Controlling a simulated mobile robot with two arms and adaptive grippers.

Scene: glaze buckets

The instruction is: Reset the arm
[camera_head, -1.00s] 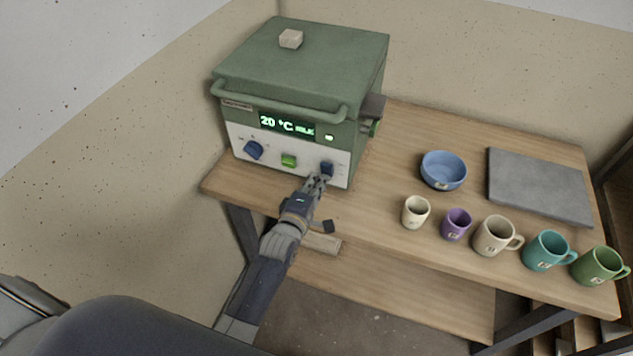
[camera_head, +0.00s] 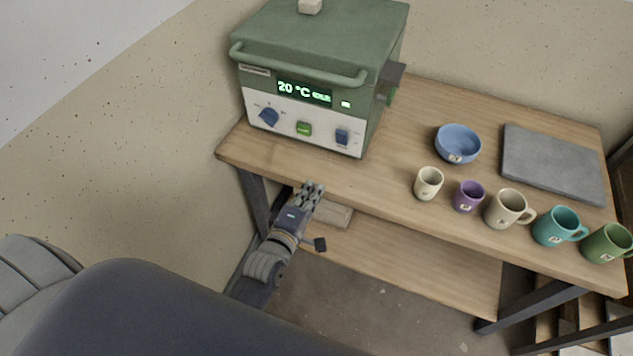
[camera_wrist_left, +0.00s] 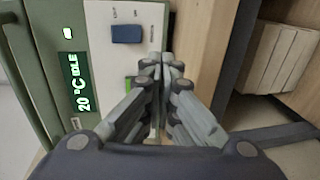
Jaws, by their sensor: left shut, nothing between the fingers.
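My left gripper (camera_head: 311,188) is shut and empty, just in front of the table's front edge and below the kiln's control panel. In the left wrist view its fingers (camera_wrist_left: 166,62) are together, with the panel behind them. The green kiln (camera_head: 320,45) stands on the left end of the wooden table. Its display (camera_head: 304,92) reads 20 °C and IDLE. Below the display are a blue knob (camera_head: 269,117), a green button (camera_head: 304,129) and a second blue knob (camera_head: 341,137). The right blue knob also shows in the left wrist view (camera_wrist_left: 126,33). My right gripper is not in view.
On the table (camera_head: 400,155) stand a blue bowl (camera_head: 458,144), a grey slab (camera_head: 553,163) and a row of cups, including a cream cup (camera_head: 428,183) and a purple cup (camera_head: 467,196). A lower shelf (camera_head: 400,265) runs underneath. The floor in front is clear.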

